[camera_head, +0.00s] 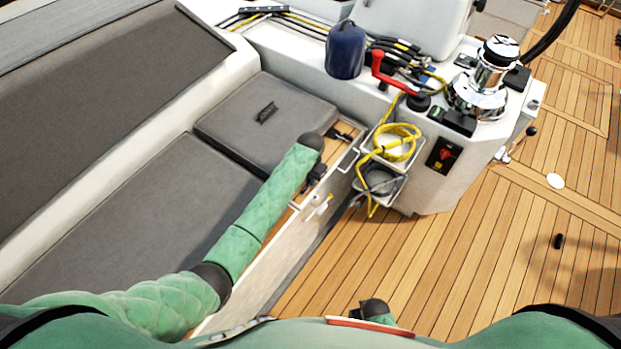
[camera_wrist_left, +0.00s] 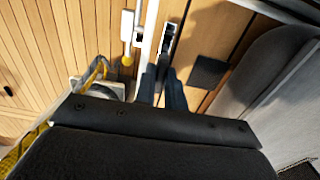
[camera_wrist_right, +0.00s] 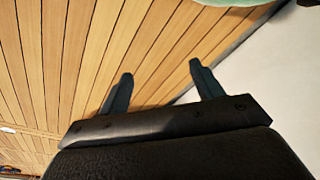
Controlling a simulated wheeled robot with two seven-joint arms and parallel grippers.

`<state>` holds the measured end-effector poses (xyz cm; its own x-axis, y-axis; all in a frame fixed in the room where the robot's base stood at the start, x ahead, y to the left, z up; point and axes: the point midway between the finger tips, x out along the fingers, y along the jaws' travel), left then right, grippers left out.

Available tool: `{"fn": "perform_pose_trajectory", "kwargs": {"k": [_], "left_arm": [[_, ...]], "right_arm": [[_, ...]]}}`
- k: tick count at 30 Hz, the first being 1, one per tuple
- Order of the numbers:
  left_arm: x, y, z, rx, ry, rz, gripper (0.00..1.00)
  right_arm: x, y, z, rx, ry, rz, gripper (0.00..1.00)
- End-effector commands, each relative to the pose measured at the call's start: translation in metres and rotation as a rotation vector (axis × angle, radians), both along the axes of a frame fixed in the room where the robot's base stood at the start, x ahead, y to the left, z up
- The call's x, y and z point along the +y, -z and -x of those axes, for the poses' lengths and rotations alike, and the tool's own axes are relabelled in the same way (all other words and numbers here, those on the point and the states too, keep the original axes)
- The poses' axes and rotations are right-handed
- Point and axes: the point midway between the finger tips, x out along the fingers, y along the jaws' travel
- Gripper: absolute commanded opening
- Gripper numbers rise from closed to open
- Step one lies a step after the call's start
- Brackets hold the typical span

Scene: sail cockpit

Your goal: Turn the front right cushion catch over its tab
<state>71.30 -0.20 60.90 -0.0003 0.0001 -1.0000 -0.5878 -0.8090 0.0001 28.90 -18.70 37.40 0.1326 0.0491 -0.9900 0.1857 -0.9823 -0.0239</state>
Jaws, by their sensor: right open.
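The seat's grey cushions lie left of centre; the rear one (camera_head: 262,125) has a dark pull tab. My left arm reaches over the front cushion (camera_head: 140,230), its gripper at the wooden seat edge. In the left wrist view my left gripper (camera_wrist_left: 160,70) has its fingers close together, with a narrow gap. A black and silver catch (camera_wrist_left: 168,42) lies just beyond the fingertips; I cannot tell whether they touch it. Another dark catch (camera_head: 345,132) shows at the seat's back corner. My right gripper (camera_wrist_right: 160,80) is open and empty above the floor.
Bins (camera_head: 384,182) with a coiled yellow rope (camera_head: 395,143) hang right of the seat. A red handle (camera_head: 392,72), blue canister (camera_head: 345,50) and chrome winch (camera_head: 490,75) stand behind. A white and yellow fitting (camera_wrist_left: 127,38) is near the left fingers.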

Motion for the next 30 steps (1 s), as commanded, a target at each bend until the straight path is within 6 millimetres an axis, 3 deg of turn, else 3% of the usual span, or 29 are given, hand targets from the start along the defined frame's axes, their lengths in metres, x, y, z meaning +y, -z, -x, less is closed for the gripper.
{"fn": "perform_pose_trajectory", "kwargs": {"k": [14, 30], "left_arm": [[0.001, -0.002, 0.000, 0.000, 0.051, -0.002, 0.00], [0.001, -0.003, -0.001, 0.000, 0.479, -0.002, 0.00]], "right_arm": [[0.000, 0.000, -0.001, -0.015, 0.000, -0.001, 0.65], [-0.022, 0.064, 0.022, -0.043, -0.014, 0.021, 0.65]]}}
